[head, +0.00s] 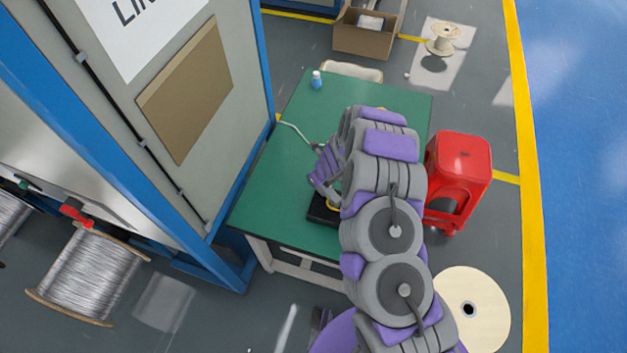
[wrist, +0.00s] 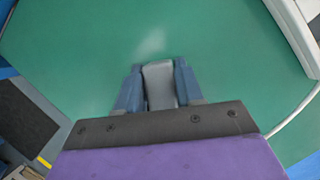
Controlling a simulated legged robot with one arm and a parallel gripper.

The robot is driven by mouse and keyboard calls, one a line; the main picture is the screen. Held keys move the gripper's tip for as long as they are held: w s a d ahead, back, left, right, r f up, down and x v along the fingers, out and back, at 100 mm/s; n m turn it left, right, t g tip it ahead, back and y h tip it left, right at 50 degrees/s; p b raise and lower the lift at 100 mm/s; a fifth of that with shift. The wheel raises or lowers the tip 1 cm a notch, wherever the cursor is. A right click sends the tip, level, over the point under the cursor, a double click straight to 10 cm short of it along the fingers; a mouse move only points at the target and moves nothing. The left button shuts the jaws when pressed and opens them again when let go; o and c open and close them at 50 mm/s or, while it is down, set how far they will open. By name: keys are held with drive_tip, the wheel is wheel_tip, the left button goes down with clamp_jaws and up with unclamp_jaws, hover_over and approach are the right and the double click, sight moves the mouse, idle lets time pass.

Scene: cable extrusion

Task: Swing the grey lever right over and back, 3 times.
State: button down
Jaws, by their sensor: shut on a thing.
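My gripper (wrist: 158,70) shows in the wrist view with a blue-grey finger on each side of the grey lever (wrist: 160,86). It is shut on the lever's grey end, which sticks up between the fingers over the green table top. In the head view my gripper (head: 317,149) is above the green table, left of my arm. A black base (head: 322,212) with a bit of yellow sits on the table, partly hidden by my arm. The lever's lower part and its joint are hidden, so its tilt cannot be told.
The green table (head: 290,100) carries a small blue bottle (head: 316,80) at the back and a pale cable (head: 292,127) on the left. A blue-framed cabinet (head: 258,70) stands close left. A red stool (head: 462,160) stands right of the table.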

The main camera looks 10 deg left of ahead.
sight(329, 190)
drive_tip(key=shift+w+d+r+m, duration=0.15)
drive_tip(key=shift+w+d+m, duration=0.1)
drive_tip(key=shift+w+m, duration=0.35)
drive_tip(key=c, duration=1.1)
unclamp_jaws()
drive_tip(key=o, duration=0.3)
drive_tip(key=shift+s+a, duration=0.1)
drive_tip(key=p+v, duration=0.3)
drive_tip(key=v, duration=1.4)
drive_tip(key=shift+s+a, duration=0.15)
drive_tip(key=shift+s, duration=0.1)
